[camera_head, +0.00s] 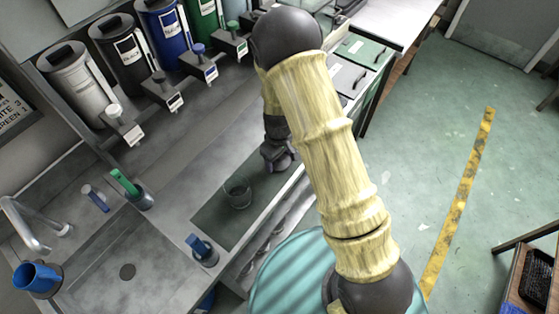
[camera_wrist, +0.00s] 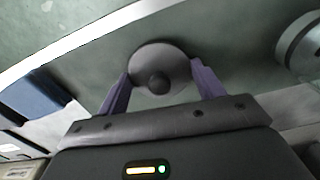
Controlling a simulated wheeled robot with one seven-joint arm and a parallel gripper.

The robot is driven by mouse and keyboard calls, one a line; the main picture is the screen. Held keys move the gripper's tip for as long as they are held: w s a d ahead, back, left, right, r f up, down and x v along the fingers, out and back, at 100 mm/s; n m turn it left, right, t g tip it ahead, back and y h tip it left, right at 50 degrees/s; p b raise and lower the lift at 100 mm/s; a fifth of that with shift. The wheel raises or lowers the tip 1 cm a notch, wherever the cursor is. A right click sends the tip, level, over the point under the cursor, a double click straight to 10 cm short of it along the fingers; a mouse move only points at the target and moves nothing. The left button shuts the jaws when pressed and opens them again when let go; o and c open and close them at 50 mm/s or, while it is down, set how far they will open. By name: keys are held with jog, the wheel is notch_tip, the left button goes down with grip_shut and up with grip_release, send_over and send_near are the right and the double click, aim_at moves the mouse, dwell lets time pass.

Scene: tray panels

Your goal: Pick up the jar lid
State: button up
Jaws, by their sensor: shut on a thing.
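The jar lid (camera_wrist: 173,62) is a round grey disc with a darker knob in its middle. In the wrist view it sits between the two purple fingers of my gripper (camera_wrist: 162,84), which are shut on it at its left and right edges. In the head view my gripper (camera_head: 279,157) is low over the dark mat at the counter's front edge, and the lid cannot be made out there. I cannot tell whether the lid touches the mat.
An open glass jar (camera_head: 237,192) stands on the dark mat (camera_head: 207,222), nearer the sink (camera_head: 110,250). Several canisters (camera_head: 78,82) line the back of the counter. A blue-handled tool (camera_head: 202,250) stands at the front edge.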

jog(key=shift+a+r, duration=0.1)
jog(key=shift+r, duration=0.25)
notch_tip(320, 180, up, 9)
jog(key=shift+r+b, duration=0.15)
jog(key=shift+b, duration=0.55)
